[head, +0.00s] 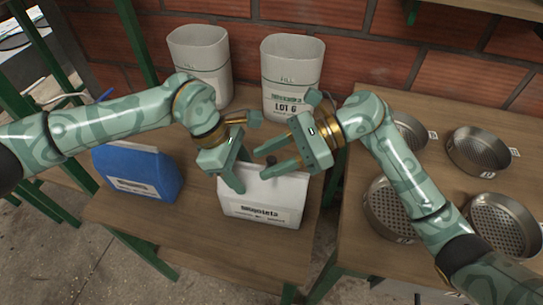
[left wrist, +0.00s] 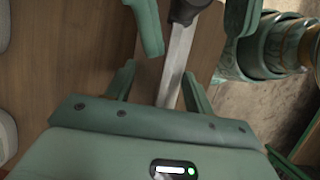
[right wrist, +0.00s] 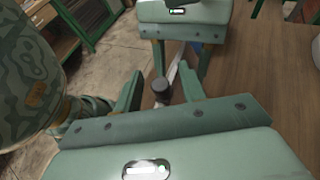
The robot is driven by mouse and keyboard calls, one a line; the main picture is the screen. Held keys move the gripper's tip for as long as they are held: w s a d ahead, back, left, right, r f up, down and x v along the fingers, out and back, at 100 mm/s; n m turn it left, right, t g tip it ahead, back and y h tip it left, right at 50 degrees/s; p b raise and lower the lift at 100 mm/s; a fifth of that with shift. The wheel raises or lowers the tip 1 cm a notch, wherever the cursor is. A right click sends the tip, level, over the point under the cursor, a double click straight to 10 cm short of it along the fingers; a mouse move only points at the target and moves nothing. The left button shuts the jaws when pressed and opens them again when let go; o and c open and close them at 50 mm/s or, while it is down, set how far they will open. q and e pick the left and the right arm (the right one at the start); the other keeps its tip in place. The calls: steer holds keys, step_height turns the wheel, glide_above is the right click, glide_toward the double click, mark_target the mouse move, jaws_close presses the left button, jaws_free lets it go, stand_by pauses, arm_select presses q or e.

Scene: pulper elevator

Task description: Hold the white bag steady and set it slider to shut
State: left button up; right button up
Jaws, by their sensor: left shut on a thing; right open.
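The white bag (head: 262,207) stands upright on the front wooden table, with a printed label on its front. Its top edge shows as a pale strip in the left wrist view (left wrist: 178,62). My left gripper (head: 237,180) is shut on the top edge at the bag's left side. The dark slider (head: 270,160) sits on the top edge; it shows as a round knob in the right wrist view (right wrist: 160,87). My right gripper (head: 277,160) is open with its fingers on either side of the slider; whether they touch it cannot be told.
A blue bag (head: 138,172) stands left of the white bag. Several metal sieves (head: 478,150) lie on the right table. The table front is clear.

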mark_target(302, 173)
jaws_close()
steer(key=d, duration=0.2)
steer(key=s+d, duration=0.1)
steer(key=d, duration=0.2)
steer(key=shift+s+d, duration=0.2)
steer(key=shift+d, duration=0.15)
arm_select(q)
steer(key=shift+a, duration=0.1)
arm_select(e)
jaws_free()
arm_select(q)
steer(key=shift+s+f, duration=0.1)
arm_select(e)
steer(key=v, duration=1.2)
steer(key=shift+r, duration=0.1)
